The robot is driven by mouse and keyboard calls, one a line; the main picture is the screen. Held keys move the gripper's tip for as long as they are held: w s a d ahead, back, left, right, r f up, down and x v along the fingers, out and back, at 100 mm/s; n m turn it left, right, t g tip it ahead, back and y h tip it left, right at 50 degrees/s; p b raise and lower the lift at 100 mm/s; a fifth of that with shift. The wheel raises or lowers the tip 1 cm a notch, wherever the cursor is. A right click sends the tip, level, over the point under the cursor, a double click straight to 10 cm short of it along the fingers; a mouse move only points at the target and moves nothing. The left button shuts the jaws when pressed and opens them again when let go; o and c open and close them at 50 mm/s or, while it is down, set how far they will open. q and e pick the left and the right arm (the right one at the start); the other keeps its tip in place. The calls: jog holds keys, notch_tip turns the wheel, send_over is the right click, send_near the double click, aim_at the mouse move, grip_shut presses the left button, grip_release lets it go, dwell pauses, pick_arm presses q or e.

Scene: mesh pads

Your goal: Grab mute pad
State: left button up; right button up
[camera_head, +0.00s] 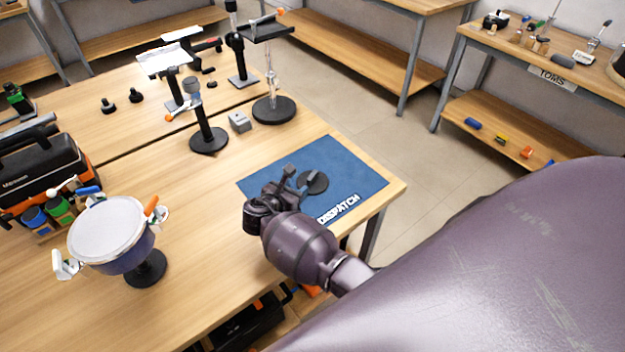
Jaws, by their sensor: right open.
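A dark round flat disc, which looks like the mute pad (317,184), lies on the blue mat (345,170) marked DISPATCH, at the table's right corner. My right gripper (297,178) is over the mat at the disc's left side. Its jaws are apart, with a finger reaching over or close to the disc's left edge. I cannot tell whether it touches the disc. The gripper hides part of the mat and perhaps some of the disc's edge. My left gripper is not in view.
A white-topped drum pad (108,229) on a stand is at the left front, beside a black and orange toolbox (42,178). Several black stands, one with a round base (209,140), and a small grey block (240,121) stand behind the mat. The wood between drum and mat is clear.

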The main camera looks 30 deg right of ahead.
aim_at(314, 173)
jog(key=x, duration=0.5)
jog(key=shift+w+d+f+b, duration=0.15)
jog(key=shift+d+b, duration=0.1)
jog(key=shift+b, duration=0.05)
jog(key=shift+b+x, duration=0.3)
jog(key=shift+x, duration=2.35)
grip_shut()
